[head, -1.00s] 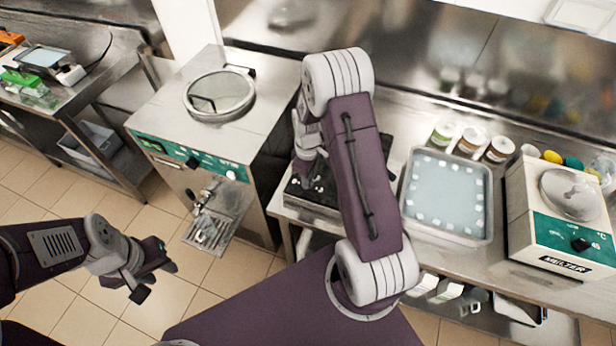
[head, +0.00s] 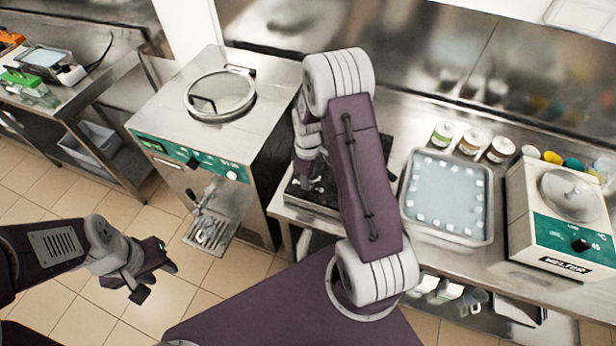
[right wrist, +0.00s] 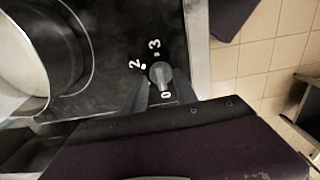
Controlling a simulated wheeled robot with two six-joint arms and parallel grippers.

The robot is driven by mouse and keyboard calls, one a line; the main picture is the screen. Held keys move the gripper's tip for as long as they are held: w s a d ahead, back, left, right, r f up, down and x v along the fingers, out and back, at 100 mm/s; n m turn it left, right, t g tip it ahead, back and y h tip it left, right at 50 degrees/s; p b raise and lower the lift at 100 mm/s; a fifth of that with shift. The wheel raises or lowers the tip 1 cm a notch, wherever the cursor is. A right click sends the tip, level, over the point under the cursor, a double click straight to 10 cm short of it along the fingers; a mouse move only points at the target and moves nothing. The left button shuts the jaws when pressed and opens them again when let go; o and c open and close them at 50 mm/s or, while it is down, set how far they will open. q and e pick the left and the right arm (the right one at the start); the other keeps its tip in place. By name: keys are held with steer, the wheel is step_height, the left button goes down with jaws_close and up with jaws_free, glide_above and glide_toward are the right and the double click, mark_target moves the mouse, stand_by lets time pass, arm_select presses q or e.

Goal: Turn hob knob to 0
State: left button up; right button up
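The hob knob (right wrist: 160,75) is a small grey knob on the black hob (right wrist: 112,42), with white marks 2, 3 and 0 around it in the right wrist view. Its narrow end lies toward the 0 mark. My right gripper (right wrist: 162,82) is open, with one dark finger on each side of the knob; small gaps show beside it, and contact cannot be told. In the head view my right gripper (head: 306,172) is low over the hob (head: 318,196), and my arm hides much of both. My left gripper (head: 155,280) is open and empty above the floor.
A round metal pot (right wrist: 22,65) stands on the hob in the right wrist view. Right of my arm are a blue-filled tray (head: 446,232), several jars (head: 471,141) and a white-and-green machine (head: 545,225). A batch freezer (head: 190,130) stands to the left.

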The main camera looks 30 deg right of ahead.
step_height(320, 180, up, 9)
steer(key=b, duration=0.1)
stand_by(0.4)
